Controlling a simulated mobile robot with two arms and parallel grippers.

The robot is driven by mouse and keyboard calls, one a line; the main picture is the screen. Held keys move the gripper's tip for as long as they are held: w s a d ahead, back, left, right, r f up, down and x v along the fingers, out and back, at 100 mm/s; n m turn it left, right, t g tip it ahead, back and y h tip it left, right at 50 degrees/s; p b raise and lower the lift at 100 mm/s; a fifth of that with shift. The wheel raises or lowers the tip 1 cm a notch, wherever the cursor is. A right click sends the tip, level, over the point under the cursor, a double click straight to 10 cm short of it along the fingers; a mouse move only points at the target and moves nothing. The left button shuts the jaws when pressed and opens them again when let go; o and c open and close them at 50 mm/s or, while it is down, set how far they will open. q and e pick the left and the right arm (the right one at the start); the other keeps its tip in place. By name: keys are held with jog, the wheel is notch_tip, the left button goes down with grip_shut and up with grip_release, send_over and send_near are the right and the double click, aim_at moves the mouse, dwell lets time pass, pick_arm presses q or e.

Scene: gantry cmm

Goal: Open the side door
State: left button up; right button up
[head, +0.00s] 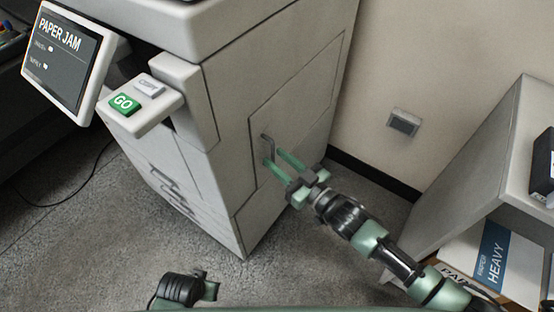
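The side door (300,97) is a beige panel on the right flank of the printer, and it looks closed. A dark grey bar handle (265,145) stands near its left edge. My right gripper (279,160) reaches in from the lower right, its two green fingers apart and pointing at the handle. The fingertips are at or very close to the handle's lower part; I cannot tell whether they touch it. My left gripper (210,290) shows only in part at the bottom edge, and its fingers are not clear.
The printer's tilted screen (66,55) reads "PAPER JAM", above a green GO button (124,103). Paper drawers are in the printer's front. A grey cabinet (465,165) with paper packs (497,262) stands at right. Carpet (350,195) is free between printer and cabinet.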

jog(key=shift+w+a, duration=0.25)
grip_shut()
dwell(1.4)
